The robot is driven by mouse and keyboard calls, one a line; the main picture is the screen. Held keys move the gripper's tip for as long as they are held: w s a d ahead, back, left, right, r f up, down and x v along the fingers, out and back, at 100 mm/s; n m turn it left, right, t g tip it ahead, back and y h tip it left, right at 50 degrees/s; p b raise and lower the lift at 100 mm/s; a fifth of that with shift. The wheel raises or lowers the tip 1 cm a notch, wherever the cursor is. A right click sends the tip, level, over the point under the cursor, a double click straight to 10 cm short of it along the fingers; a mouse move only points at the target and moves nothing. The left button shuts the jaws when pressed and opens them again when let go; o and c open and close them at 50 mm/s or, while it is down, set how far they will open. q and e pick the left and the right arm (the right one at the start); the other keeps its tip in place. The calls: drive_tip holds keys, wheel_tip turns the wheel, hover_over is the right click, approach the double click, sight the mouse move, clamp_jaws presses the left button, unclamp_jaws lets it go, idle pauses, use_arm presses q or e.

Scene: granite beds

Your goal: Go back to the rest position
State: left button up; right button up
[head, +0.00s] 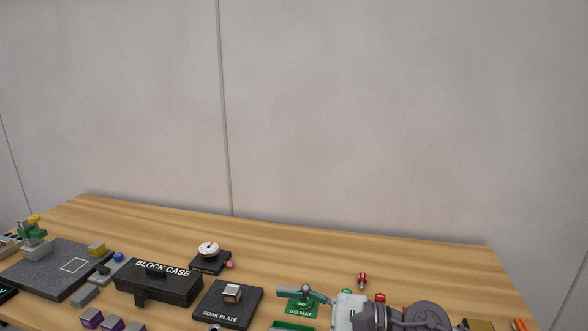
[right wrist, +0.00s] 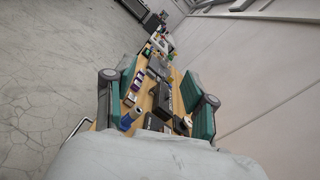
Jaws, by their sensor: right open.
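My right gripper shows in the right wrist view (right wrist: 160,87) with its two teal fingers spread wide apart and nothing between them. Beyond the fingers lies the wooden bench with its items, seen tilted. In the head view my right arm is at the bottom right, over the front part of the bench (head: 420,262). It partly hides the bench there, near the green GO MAT (head: 302,309). My left gripper is not in either view.
Purple-faced blocks (head: 91,318) lie at the front. The back of the bench is clear, before a grey wall.

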drive_tip(key=w+d+r+m+t+h, duration=0.1)
drive_tip(key=w+d+m+t+h, duration=0.2)
drive_tip(key=m+t, duration=0.75)
drive_tip(key=w+d+r+m+t+h, duration=0.1)
drive_tip(key=d+m+t+h, duration=0.35)
drive_tip(key=m, duration=1.15)
drive_tip(key=s+d+f+m+g+h, duration=0.3)
drive_tip(key=d+f+m+h, duration=0.75)
drive_tip(key=f+m, duration=0.6)
drive_tip(key=s+d+f+m+g, duration=0.2)
drive_tip(key=s+f+m+g, duration=0.45)
drive_tip(key=s, duration=0.45)
drive_tip(key=s+d+f+m+g, duration=0.2)
drive_tip(key=s+f+m+g, duration=0.5)
drive_tip(key=s, duration=0.5)
wheel_tip(320, 180, down, 27)
drive_tip(key=n, duration=0.1)
drive_tip(key=s+d+f, duration=0.2)
drive_tip(key=s+f, duration=1.4)
drive_tip(key=s, duration=0.1)
drive_tip(key=shift+s+d, duration=0.25)
